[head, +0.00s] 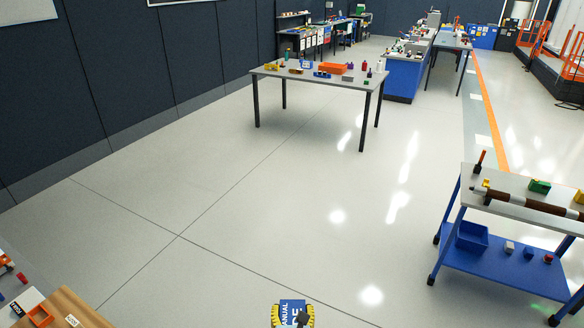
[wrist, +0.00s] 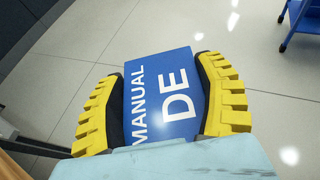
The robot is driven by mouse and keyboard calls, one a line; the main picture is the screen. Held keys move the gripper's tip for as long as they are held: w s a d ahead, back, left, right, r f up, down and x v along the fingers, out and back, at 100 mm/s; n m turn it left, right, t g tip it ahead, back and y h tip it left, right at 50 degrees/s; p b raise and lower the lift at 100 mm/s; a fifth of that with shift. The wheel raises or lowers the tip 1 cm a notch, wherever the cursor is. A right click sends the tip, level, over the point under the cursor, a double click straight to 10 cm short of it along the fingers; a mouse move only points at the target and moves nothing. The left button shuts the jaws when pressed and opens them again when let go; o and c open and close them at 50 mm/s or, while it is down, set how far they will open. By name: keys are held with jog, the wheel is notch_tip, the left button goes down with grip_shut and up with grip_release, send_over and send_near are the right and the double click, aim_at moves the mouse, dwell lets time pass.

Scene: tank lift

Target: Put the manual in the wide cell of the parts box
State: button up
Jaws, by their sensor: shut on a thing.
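The manual is a blue book with white lettering, seen in the wrist view (wrist: 172,88) and at the bottom of the head view (head: 291,307). My gripper (wrist: 165,95), with yellow ribbed fingers, is shut on it, one finger on each side. In the head view my gripper (head: 293,316) shows at the bottom edge, over open floor. I cannot make out the parts box with its wide cell for certain in either view.
A grey table (head: 330,79) with several small objects, including an orange tray (head: 334,68), stands ahead. A blue cart (head: 500,250) is at the right. A wooden surface (head: 68,310) is at the lower left. The floor between is clear.

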jog(key=s+r+p, duration=0.1)
jog(key=r+p, duration=0.4)
jog(key=r, duration=0.1)
jog(key=s+r+p, duration=0.2)
jog(key=r+p, duration=0.3)
jog(key=r, duration=0.2)
jog(key=s+r+p, duration=0.2)
jog(key=r+p, duration=0.4)
jog(key=shift+a+r, duration=0.2)
jog(key=shift+r, duration=0.15)
